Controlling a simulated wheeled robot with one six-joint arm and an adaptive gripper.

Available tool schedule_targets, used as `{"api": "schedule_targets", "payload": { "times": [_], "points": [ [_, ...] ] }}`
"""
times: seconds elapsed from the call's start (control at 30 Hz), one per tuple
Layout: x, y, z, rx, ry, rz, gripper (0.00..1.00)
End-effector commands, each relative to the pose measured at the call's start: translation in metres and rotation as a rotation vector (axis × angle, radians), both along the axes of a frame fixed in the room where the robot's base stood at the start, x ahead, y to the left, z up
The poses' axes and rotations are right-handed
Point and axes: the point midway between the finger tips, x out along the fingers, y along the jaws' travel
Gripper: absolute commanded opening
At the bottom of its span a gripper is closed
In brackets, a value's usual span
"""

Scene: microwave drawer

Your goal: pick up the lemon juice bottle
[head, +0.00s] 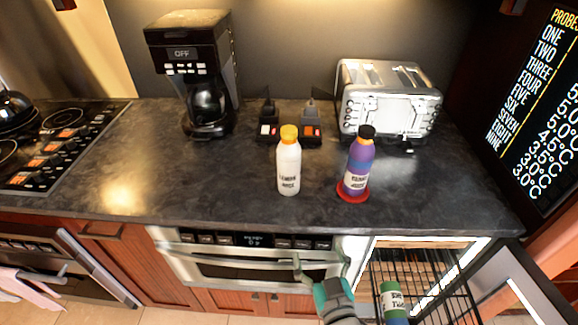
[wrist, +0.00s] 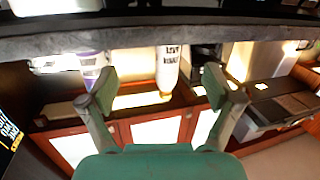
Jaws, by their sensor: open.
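The lemon juice bottle (head: 288,168) is white with a yellow cap and stands upright on the dark counter. My gripper (head: 321,266) is open and empty. In the head view it appears below and slightly right of the bottle, over the microwave drawer front. In the wrist view the picture is inverted, and the lemon juice bottle (wrist: 167,66) shows beyond my gripper (wrist: 159,82), between the two spread fingers. The fingers are apart from the bottle.
A purple bottle (head: 357,165) stands on a red coaster (head: 350,196) to the right. Behind are a coffee maker (head: 190,70), a power strip (head: 290,133) and a toaster (head: 390,98). An open compartment with a wire rack holds a green bottle (head: 393,300). The counter's left middle is clear.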

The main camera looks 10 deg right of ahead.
Motion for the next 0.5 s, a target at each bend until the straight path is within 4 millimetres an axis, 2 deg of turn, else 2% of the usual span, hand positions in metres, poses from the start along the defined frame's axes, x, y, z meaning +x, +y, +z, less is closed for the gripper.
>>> {"api": "schedule_targets", "payload": {
  "times": [0.03,0.2,0.4,0.5],
  "points": [
    [0.017,0.005,0.015,0.005,-0.02,-0.007,0.9],
    [0.062,0.017,0.054,0.025,-0.058,-0.043,0.9],
    [0.095,0.026,0.092,0.051,-0.089,-0.078,0.9],
    [0.102,0.028,0.102,0.059,-0.095,-0.089,0.9]
  ]
}}
